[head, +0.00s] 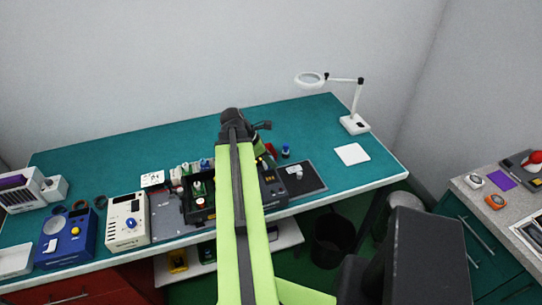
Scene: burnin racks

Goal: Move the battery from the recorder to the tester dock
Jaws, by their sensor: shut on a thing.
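My green arm rises through the middle of the head view and bends over at a dark joint. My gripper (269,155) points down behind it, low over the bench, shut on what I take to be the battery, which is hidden. A dark box (273,188), probably the recorder, stands just below the gripper, partly covered by my arm.
An open dark tray (200,212) with small parts lies left of my arm. A magnifier lamp (354,122) and white pad (352,154) are at the right. A grey-white rack (20,190) stands far left. The back of the teal bench (130,155) is clear.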

